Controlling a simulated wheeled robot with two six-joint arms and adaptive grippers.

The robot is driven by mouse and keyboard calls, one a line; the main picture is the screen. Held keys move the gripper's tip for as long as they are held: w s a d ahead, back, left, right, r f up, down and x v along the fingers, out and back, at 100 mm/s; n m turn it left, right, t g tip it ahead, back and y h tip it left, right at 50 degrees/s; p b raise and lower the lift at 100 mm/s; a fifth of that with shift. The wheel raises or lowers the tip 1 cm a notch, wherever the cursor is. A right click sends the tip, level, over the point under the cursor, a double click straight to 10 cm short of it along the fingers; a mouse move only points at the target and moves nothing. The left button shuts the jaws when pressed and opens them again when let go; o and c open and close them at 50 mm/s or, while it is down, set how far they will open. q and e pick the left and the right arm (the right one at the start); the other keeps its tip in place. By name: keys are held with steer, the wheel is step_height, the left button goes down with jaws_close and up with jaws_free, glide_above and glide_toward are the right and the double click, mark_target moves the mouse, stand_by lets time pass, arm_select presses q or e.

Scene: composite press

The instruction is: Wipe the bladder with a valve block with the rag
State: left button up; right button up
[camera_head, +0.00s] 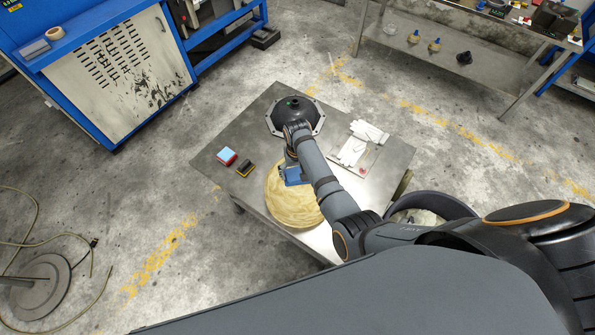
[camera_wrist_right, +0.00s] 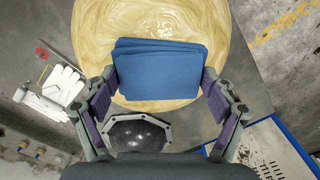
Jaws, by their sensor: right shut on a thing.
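My right gripper (camera_head: 291,165) is shut on a folded blue rag (camera_head: 294,178), which spans between its two fingers in the right wrist view (camera_wrist_right: 158,72). The left gripper is out of view.
A dark round bin (camera_head: 440,203) stands at the table's right. A blue machine (camera_head: 110,75) is at upper left.

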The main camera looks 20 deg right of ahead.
steer(key=shift+f, duration=0.25)
steer(key=shift+w+d, duration=0.65)
steer(key=shift+d, duration=0.15)
steer(key=shift+w+d+b, duration=0.4)
steer(key=shift+d+b, duration=0.2)
steer(key=shift+w+d, duration=0.15)
steer(key=shift+r+p, duration=0.2)
steer(key=shift+p, duration=0.3)
steer(key=shift+f, duration=0.15)
steer(key=shift+s+a+p, duration=0.5)
steer(key=shift+a+p, duration=0.05)
steer(key=shift+s+a+f+p, duration=0.25)
steer(key=shift+s+a+p, duration=0.05)
steer(key=shift+s+a, duration=0.7)
